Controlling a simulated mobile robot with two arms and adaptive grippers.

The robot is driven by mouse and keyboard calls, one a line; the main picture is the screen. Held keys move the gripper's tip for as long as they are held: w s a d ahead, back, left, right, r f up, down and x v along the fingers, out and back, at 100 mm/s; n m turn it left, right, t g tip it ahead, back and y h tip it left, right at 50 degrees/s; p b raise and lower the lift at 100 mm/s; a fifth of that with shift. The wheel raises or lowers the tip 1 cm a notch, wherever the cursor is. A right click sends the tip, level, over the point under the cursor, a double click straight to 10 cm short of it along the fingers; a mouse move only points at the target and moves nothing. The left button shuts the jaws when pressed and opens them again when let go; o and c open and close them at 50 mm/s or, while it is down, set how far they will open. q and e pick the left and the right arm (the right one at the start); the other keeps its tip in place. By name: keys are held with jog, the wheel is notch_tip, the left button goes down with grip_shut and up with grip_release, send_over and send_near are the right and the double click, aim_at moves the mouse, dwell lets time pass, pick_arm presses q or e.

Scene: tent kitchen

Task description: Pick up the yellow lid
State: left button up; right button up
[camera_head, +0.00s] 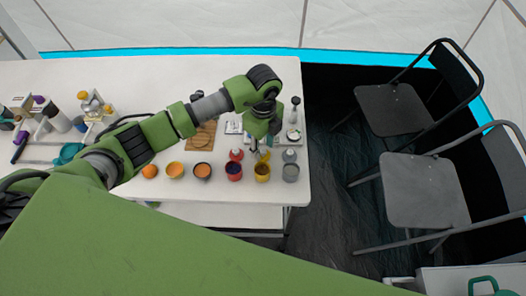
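The yellow lid (265,156) is a small yellow shape on the white table (325,190), just behind the yellow pot (262,172). A red lid (236,154) is to its left and a grey lid (289,155) to its right. A red pot (234,171) and a grey pot (291,172) flank the yellow pot. My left gripper (257,148) points down right above the yellow lid and partly hides it. Its dark fingers are too small to show their opening, and whether they touch the lid cannot be told. My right gripper is out of view.
Two bowls (175,169) and an orange (150,171) stand left of the pots. A wooden board (202,137) and a tray with a bottle (295,112) are behind. Two dark chairs (425,190) stand right of the table, beyond open floor.

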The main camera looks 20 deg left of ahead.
pick_arm(q)
jog(key=shift+f, duration=1.15)
jog(key=c, duration=0.5)
jog(key=shift+o, duration=0.2)
jog(key=shift+r, duration=0.1)
